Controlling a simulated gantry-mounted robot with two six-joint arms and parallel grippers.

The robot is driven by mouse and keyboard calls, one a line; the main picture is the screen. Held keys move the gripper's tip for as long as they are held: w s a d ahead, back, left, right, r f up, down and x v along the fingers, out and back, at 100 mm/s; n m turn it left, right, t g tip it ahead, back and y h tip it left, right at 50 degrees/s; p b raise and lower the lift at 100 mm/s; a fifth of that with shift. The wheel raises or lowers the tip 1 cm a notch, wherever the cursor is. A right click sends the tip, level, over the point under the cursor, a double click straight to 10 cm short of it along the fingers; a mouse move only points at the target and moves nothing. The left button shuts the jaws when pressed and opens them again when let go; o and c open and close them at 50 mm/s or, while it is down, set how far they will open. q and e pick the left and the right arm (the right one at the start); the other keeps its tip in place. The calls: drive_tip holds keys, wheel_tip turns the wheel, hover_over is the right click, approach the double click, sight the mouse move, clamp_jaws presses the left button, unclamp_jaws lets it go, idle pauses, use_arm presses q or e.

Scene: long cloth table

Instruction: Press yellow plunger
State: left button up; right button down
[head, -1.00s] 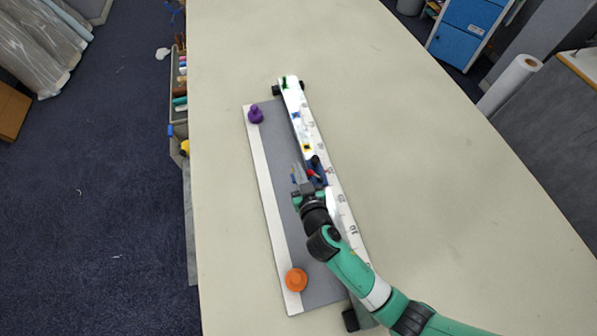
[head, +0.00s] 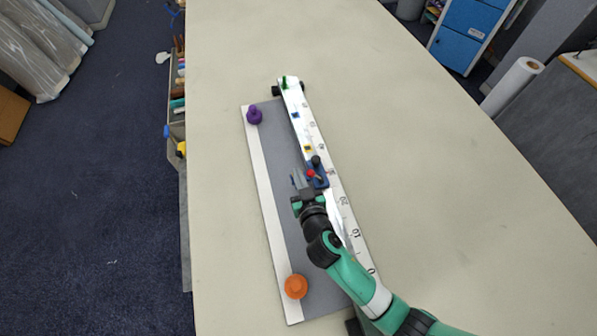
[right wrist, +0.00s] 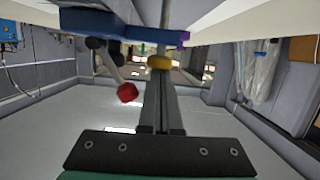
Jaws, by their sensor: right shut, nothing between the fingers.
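In the right wrist view a yellow round piece (right wrist: 160,62), likely the yellow plunger, shows just beyond my fingertips; I cannot tell whether they touch. In the head view a small yellow patch (head: 307,149) with a dark mark sits on the white numbered rail (head: 322,150); I cannot tell whether it is the same piece. My right gripper (head: 298,177) is shut and empty, above the grey board beside the blue slider (head: 319,180). The slider carries a red ball (head: 310,174) and a black knob (head: 316,160). My left gripper is not in view.
The grey board (head: 283,215) has a purple knob (head: 254,116) at its far end and an orange knob (head: 296,286) at its near end. The rail runs along its right side. The cloth table (head: 430,170) is clear to the right.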

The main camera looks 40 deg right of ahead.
drive_tip(key=shift+s+f, duration=0.15)
drive_tip(key=shift+f, duration=0.2)
wheel_tip(320, 180, up, 5)
drive_tip(key=p, duration=0.4)
drive_tip(key=v, duration=0.9)
drive_tip(key=shift+s+a, duration=0.2)
